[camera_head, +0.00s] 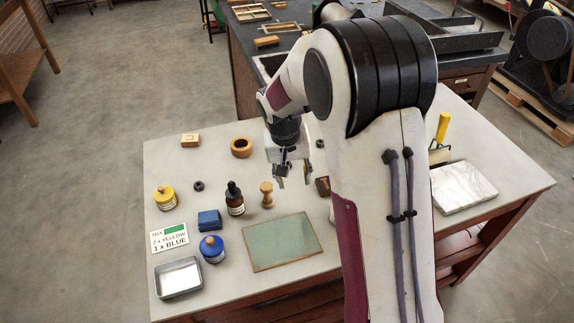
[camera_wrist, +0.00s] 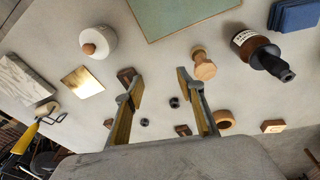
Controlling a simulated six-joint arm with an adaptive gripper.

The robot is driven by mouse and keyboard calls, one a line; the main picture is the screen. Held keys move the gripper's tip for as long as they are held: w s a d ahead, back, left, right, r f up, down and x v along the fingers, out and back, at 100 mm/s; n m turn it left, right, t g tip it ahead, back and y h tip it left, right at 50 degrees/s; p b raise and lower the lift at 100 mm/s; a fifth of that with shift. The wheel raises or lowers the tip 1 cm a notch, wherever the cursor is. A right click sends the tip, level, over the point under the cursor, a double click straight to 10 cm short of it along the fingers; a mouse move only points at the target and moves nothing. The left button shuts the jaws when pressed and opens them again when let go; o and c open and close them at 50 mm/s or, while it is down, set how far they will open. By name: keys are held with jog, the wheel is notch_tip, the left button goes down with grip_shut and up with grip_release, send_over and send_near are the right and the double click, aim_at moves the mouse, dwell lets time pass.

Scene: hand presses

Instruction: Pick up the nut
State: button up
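Small dark ring-shaped pieces that look like nuts lie flat on the grey tabletop. In the wrist view, one nut (camera_wrist: 174,102) shows in the gap between my fingers, and another dark ring (camera_wrist: 144,122) lies a little farther off. In the wrist view, my gripper (camera_wrist: 160,82) is open and empty. Its height above the nut is hard to tell.
A wooden stamp (camera_head: 267,195), wooden ring (camera_head: 241,147) and brown block (camera_head: 322,187) stand close around my gripper. A dark bottle (camera_head: 234,199), blue jar (camera_head: 212,248), metal tray (camera_head: 179,278) and green plate (camera_head: 283,243) lie toward the front. A marble slab (camera_head: 462,187) is at right.

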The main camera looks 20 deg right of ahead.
jog(key=shift+m+t, duration=0.4)
jog(key=shift+m, duration=0.3)
jog(key=w+f, duration=0.1)
jog(key=w, duration=0.1)
jog(key=w+f, duration=0.1)
jog(key=w, duration=0.1)
jog(key=w+d+f, duration=0.1)
jog(key=w+f, duration=0.1)
jog(key=w, duration=0.1)
jog(key=shift+w, duration=0.1)
jog(key=m+t, duration=0.2)
send_near(287, 164)
jog(key=w, duration=0.1)
jog(key=shift+w+a+f+m+h, duration=0.2)
jog(key=shift+w+a+m+h, duration=0.05)
jog(key=shift+w+m+h, duration=0.1)
jog(key=shift+x, duration=1.3)
jog(key=shift+s+f, duration=0.1)
jog(key=shift+d+f, duration=0.25)
jog(key=shift+f, duration=0.45)
jog(key=shift+d+f, duration=0.25)
jog(key=shift+f, duration=0.5)
jog(key=shift+x, duration=1.15)
